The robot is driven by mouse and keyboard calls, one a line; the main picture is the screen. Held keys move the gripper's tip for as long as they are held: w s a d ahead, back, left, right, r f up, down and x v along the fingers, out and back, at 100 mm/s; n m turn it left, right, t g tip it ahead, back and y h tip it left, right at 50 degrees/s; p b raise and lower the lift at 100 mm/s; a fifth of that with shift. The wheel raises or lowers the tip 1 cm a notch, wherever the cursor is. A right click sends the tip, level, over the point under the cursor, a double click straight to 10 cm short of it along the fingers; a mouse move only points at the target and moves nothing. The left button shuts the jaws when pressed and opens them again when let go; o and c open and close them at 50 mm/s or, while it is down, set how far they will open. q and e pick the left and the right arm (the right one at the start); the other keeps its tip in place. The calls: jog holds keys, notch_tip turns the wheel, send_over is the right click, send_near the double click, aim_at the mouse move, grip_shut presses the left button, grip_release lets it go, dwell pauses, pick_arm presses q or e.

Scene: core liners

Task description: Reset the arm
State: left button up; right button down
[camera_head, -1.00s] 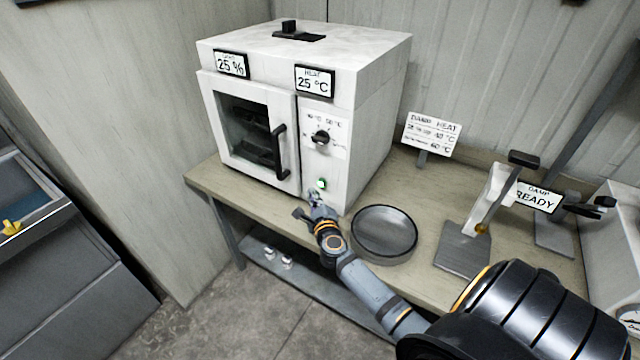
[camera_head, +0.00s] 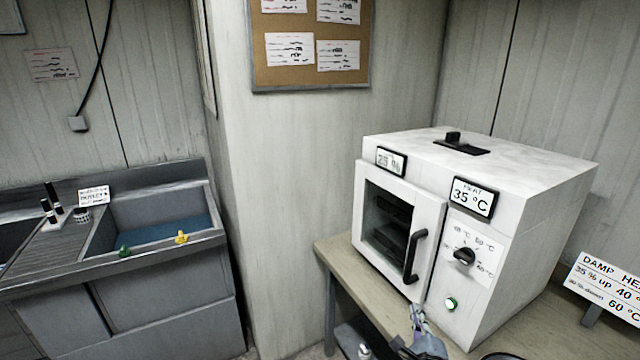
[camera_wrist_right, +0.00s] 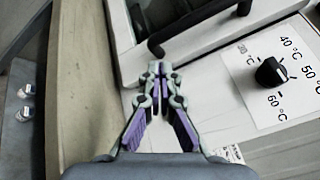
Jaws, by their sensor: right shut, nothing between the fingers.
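The oven door is closed, with a black handle (camera_head: 414,256). The dial (camera_head: 464,256) also shows in the right wrist view (camera_wrist_right: 270,72). The heat display (camera_head: 473,197) reads 35 °C. My left gripper is out of view.
The oven stands on a wooden bench (camera_head: 340,262). A damp heat sign (camera_head: 606,284) stands at right. A metal sink unit (camera_head: 170,268) is at left and a cork board (camera_head: 312,78) hangs above. Small bottles (camera_wrist_right: 25,102) lie on the shelf below the bench.

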jog(key=s+a+r+n+g+y, duration=0.1)
jog(key=s+a+n+y, duration=0.1)
jog(key=a+n+y, duration=0.4)
jog(key=s+a+r+n+g+y, duration=0.1)
jog(key=s+a+n+y, duration=0.2)
jog(key=a+n, duration=0.45)
jog(key=s+a+f+n+g+y, duration=0.1)
jog(key=s+a+f+n+g, duration=0.3)
jog(key=s+n, duration=0.4)
jog(key=s+d+f+n+g+h, duration=0.4)
jog(key=s+d+n+g+h, duration=0.3)
jog(key=s+d, duration=0.5)
jog(key=s+d+f+m+g, duration=0.1)
jog(key=s+f, duration=0.1)
jog(key=f, duration=1.1)
jog(key=s+d+f+g, duration=0.1)
jog(key=s+f, duration=0.1)
jog(key=f, duration=1.1)
jog(key=s+d+f+g, duration=0.1)
jog(key=s+f, duration=1.6)
jog(key=s, duration=0.1)
jog(key=shift+s, duration=0.4)
